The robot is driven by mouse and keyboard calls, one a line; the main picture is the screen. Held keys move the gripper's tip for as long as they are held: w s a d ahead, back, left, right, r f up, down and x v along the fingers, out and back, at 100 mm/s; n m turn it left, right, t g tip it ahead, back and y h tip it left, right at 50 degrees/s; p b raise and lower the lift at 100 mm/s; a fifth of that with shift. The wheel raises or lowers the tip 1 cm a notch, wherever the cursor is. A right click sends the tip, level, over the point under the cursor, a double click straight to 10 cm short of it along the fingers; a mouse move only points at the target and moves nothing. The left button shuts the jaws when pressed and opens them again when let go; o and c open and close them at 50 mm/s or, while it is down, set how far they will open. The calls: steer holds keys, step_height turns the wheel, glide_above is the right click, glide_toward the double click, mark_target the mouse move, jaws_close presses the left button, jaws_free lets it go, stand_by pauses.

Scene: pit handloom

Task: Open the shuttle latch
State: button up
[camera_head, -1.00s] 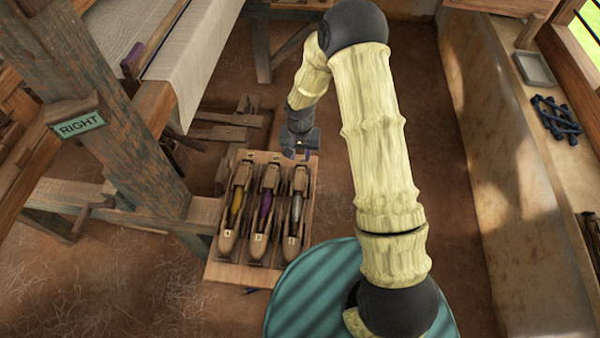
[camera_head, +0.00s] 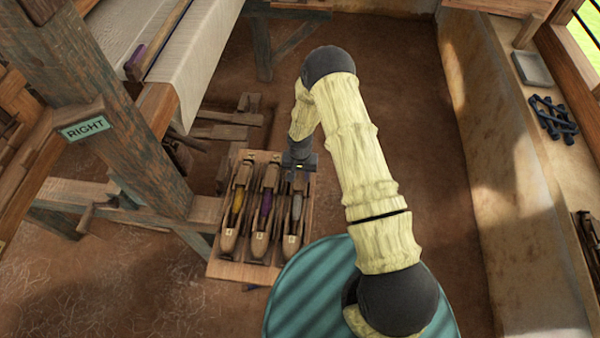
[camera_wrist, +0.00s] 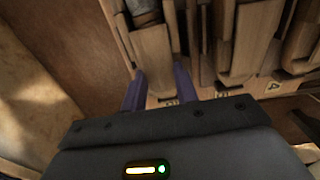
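Three wooden shuttles lie side by side on a wooden board (camera_head: 238,271). The left shuttle (camera_head: 228,241) holds a yellow bobbin, the middle shuttle (camera_head: 260,243) a purple one and the right shuttle (camera_head: 290,244) a grey one. My gripper (camera_head: 299,172) is low over the far end of the right shuttle and hides that end in the head view. In the wrist view my gripper (camera_wrist: 160,88) has its two purple fingers apart, with a narrow wooden end piece (camera_wrist: 153,58) between them. I cannot tell whether they touch it, or make out the latch's position.
The loom post with a RIGHT sign (camera_head: 86,129) stands left of the board. A teal striped round surface (camera_head: 300,300) is close at the front right. A wall ledge (camera_head: 545,130) on the right holds a grey tray (camera_head: 533,69) and dark rods (camera_head: 553,118).

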jaws_close()
steer(key=shift+n+b, duration=0.4)
steer(key=shift+n, duration=0.1)
steer(key=n+b, duration=0.1)
steer(key=n, duration=0.1)
steer(key=shift+f+n+b, duration=0.1)
steer(key=shift+n+b, duration=0.3)
steer(key=n+b, duration=0.1)
steer(key=n, duration=0.2)
steer(key=shift+n+b, duration=0.3)
steer(key=n+b, duration=0.1)
steer(key=n, duration=0.4)
steer(key=shift+n, duration=0.3)
steer(key=n, duration=0.5)
steer(key=shift+b, duration=0.4)
